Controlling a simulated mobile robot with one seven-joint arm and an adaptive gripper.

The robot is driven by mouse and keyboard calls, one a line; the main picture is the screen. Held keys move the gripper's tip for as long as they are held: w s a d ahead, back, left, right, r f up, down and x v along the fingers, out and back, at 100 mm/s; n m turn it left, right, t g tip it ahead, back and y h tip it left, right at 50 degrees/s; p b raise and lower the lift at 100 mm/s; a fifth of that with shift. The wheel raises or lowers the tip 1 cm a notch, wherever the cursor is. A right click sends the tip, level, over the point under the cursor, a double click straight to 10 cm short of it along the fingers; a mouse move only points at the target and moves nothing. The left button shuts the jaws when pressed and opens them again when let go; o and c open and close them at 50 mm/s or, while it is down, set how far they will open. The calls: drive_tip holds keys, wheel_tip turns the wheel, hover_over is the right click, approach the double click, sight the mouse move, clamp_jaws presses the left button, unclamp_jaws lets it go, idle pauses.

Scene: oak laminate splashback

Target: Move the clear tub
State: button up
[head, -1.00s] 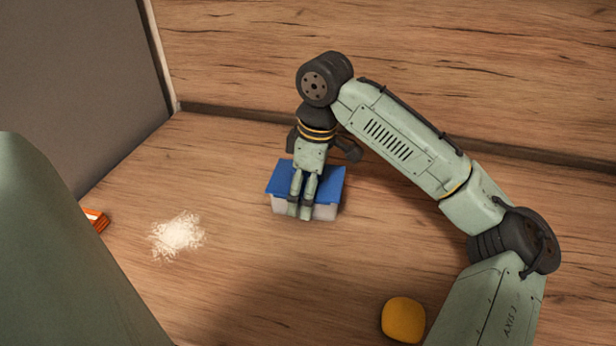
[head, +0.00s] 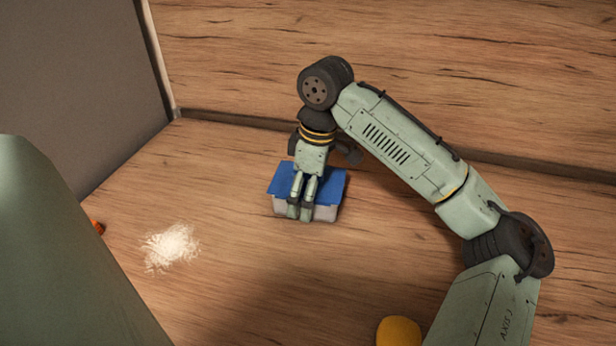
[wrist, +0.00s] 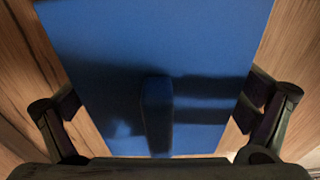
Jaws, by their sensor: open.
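The clear tub (head: 325,213) has pale, see-through-looking sides and a flat blue lid (head: 333,180). It stands on the wood-grain surface near the middle of the head view. My gripper (head: 299,212) points down over the tub and hides part of its lid and front. In the wrist view the blue lid (wrist: 150,40) fills the middle, with dark shadows on it. My gripper (wrist: 160,105) is open there, with one finger near each side edge of the lid. I cannot tell whether the fingers touch the tub.
A patch of white powder (head: 170,246) lies left of the tub. A yellow rounded object (head: 399,332) is at the bottom edge. A small orange object (head: 98,227) is mostly hidden at left. A grey panel (head: 90,80) and wooden splashback (head: 230,60) stand behind.

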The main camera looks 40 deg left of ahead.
drive_tip(key=r, duration=0.4)
drive_tip(key=d+r, duration=0.1)
drive_tip(key=r, duration=0.7)
drive_tip(key=shift+w+d, duration=0.15)
drive_tip(key=shift+w, duration=0.15)
